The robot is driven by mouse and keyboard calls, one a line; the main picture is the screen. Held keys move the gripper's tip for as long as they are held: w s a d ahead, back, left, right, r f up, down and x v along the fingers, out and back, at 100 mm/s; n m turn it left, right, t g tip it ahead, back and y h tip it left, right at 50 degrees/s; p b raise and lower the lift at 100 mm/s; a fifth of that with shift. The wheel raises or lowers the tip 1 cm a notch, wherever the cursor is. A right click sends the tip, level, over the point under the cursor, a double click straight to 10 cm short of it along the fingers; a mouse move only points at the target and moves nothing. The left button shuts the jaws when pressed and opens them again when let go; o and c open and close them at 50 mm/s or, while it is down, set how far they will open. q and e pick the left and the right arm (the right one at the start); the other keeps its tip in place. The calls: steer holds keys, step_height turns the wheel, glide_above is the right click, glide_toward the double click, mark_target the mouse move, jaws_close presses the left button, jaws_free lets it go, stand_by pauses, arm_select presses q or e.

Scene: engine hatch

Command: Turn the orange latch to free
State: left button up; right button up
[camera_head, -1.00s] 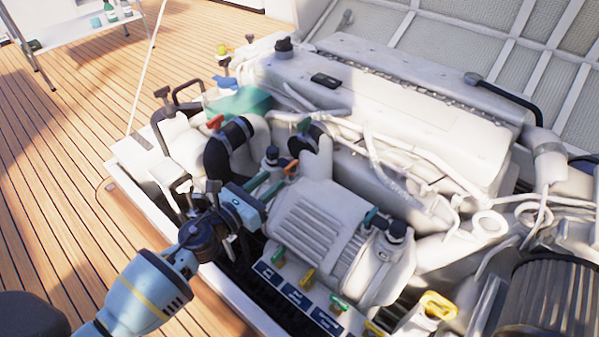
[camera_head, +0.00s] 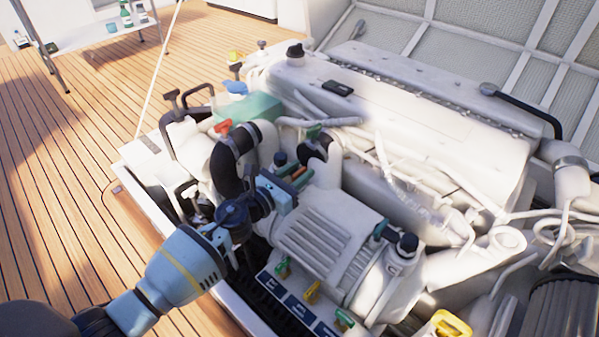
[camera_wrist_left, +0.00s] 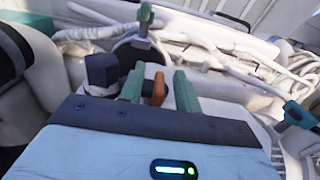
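The orange latch (camera_head: 298,172) is small and sits on the engine near the black hose elbow, just beyond my left gripper (camera_head: 294,175). In the left wrist view the latch (camera_wrist_left: 158,88) stands upright between the two teal fingers of my left gripper (camera_wrist_left: 159,90). The fingers are apart, with the latch nearer the left one and a clear gap to the right one. I cannot tell whether the left finger touches it. The latch's base is hidden behind the gripper body. My right gripper is not in view.
A red-orange handle (camera_head: 223,127) sits by the black hose (camera_head: 228,170). Green (camera_head: 283,268) and yellow (camera_head: 312,291) handles line the engine's front above blue labels. A dark-capped fitting (camera_wrist_left: 102,72) stands close left of the fingers. Wooden deck (camera_head: 60,200) lies open at left.

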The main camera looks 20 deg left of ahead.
arm_select(q)
steer(key=shift+w+d, duration=0.15)
steer(key=shift+w, duration=0.1)
jaws_close()
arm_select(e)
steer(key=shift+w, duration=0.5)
